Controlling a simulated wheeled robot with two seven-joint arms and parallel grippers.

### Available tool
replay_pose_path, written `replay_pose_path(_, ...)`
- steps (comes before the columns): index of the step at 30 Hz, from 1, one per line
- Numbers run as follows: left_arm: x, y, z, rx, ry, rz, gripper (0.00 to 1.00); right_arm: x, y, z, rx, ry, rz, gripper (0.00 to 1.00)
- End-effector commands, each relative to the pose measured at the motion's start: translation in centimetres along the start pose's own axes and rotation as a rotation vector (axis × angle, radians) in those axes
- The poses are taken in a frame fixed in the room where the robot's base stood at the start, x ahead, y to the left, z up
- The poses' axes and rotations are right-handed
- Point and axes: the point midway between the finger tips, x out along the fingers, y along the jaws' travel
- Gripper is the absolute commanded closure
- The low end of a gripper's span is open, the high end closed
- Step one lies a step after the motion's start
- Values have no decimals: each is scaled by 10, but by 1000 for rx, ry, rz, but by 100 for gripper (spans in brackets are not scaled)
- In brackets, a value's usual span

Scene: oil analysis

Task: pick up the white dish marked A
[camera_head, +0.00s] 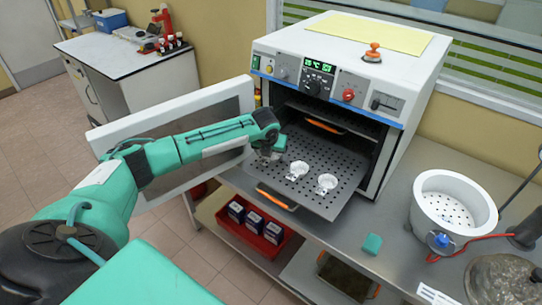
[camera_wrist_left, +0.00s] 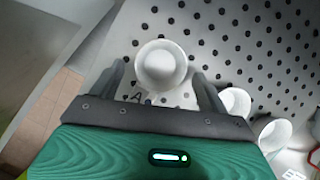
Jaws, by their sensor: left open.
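The white dish marked A (camera_wrist_left: 161,62) sits on the perforated oven tray, with a letter A visible beside its base in the left wrist view. It lies between the two fingers of my left gripper (camera_wrist_left: 158,80), which is open with a gap on either side of the dish. In the head view my left gripper (camera_head: 266,155) is low over the tray's left part and mostly hides this dish. Two other white dishes, a middle one (camera_head: 298,169) and a right one (camera_head: 327,183), stand to its right. My right gripper is not in view.
The perforated tray (camera_head: 330,198) is pulled out of the open white oven (camera_head: 345,60). The oven door (camera_head: 215,105) stands open at left, beside my left arm. A white perforated pot (camera_head: 447,207) and a green block (camera_head: 372,244) are on the bench at right.

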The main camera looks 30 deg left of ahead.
Motion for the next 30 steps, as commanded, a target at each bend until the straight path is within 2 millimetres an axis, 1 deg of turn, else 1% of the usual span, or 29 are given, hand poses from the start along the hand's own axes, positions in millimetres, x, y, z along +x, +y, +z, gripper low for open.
replay_pose_path(3, 6, 0, 0, 0, 0, 0, 22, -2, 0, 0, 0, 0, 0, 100)
replay_pose_path(9, 7, 0, -1, 0, 0, 0, 22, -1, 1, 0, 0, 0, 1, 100)
replay_pose_path(11, 6, 0, -1, 0, 0, 0, 34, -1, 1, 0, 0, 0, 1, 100)
replay_pose_path(12, 6, 0, -1, 0, 0, 0, 42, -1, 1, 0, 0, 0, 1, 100)
replay_pose_path(16, 6, 0, 0, 0, 0, 0, 67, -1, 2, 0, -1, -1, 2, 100)
replay_pose_path(17, 6, 0, 0, 0, 0, 0, 69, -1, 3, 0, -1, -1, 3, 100)
replay_pose_path(25, 5, 0, 0, 0, -1, 0, 70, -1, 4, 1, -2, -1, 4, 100)
replay_pose_path(30, -4, 0, 5, -1, -2, -1, 70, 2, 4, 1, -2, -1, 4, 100)
